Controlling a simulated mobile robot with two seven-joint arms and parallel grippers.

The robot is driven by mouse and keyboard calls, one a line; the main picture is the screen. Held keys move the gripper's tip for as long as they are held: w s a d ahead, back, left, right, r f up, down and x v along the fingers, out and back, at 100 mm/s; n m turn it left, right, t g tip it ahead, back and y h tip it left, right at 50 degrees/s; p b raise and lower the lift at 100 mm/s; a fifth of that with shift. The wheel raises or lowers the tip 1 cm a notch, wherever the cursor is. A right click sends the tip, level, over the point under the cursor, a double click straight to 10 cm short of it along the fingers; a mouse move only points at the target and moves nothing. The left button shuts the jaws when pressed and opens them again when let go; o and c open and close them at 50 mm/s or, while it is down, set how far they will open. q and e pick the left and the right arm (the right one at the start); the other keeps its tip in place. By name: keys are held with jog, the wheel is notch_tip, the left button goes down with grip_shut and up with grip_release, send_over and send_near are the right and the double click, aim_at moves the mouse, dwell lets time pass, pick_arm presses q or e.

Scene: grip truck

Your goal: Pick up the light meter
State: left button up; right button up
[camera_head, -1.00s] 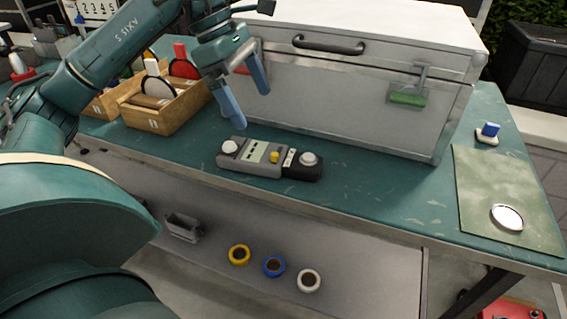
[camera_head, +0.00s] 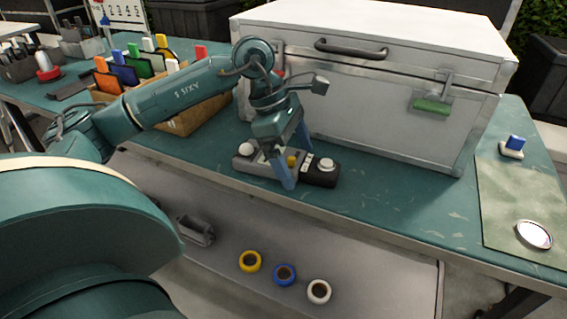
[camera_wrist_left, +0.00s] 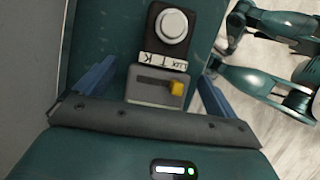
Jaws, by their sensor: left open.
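The light meter (camera_head: 322,173) lies flat on the teal bench top in front of the large metal case. It has a grey body with a white dome, a yellow knob and a black end with a round white button. It also shows in the left wrist view (camera_wrist_left: 167,62). My left gripper (camera_head: 298,165) is open and low over the meter, pointing down. Its blue fingers hang on either side of the grey body, and the wrist view shows a gap on both sides. The arm hides part of the meter. My right gripper is not in view.
The metal case (camera_head: 375,100) stands close behind the meter. A wooden box (camera_head: 205,115) of coloured cards is at left. A mat (camera_head: 520,200) with a round mirror (camera_head: 534,234) lies at right. Several tape rolls (camera_head: 285,274) sit on the lower shelf. The bench right of the meter is clear.

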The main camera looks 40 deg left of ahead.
pick_arm(q)
jog(key=shift+d+f, duration=0.15)
jog(key=shift+f, duration=0.2)
jog(key=shift+r, duration=0.1)
jog(key=c, duration=1.3)
